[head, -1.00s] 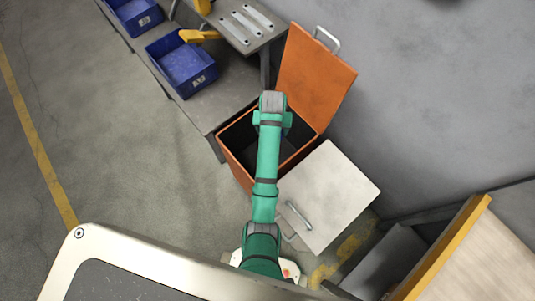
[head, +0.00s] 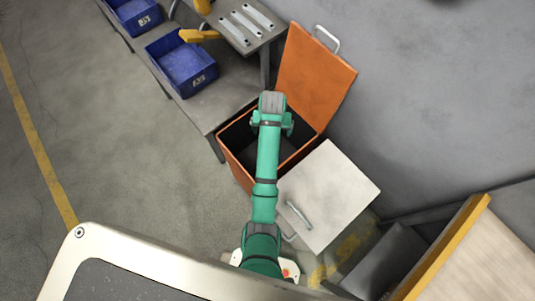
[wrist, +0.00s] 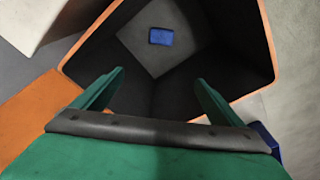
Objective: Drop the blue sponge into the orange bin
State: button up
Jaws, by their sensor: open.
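The blue sponge (wrist: 161,36) lies flat on the grey floor of the orange bin in the wrist view, apart from my gripper. The orange bin (head: 237,169) stands with its orange lid (head: 313,78) swung open toward the wall; its rim also shows in the wrist view (wrist: 268,45). My gripper (wrist: 155,85) is open and empty above the bin's mouth, its two green fingers spread apart. In the head view my arm hides the fingertips and part of the bin's inside, and the sponge does not show there.
A white-lidded box (head: 329,195) with a handle stands close to the bin's right. A grey bench (head: 225,85) with blue trays (head: 181,66) and metal brackets (head: 247,25) is at the upper left. A wooden-topped table (head: 480,260) is at the lower right. Open floor lies at left.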

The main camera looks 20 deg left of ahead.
notch_tip(320, 180, up, 7)
jog(key=s, duration=0.1)
jog(key=shift+d+f, duration=0.15)
jog(key=shift+f, duration=0.05)
dwell(0.5)
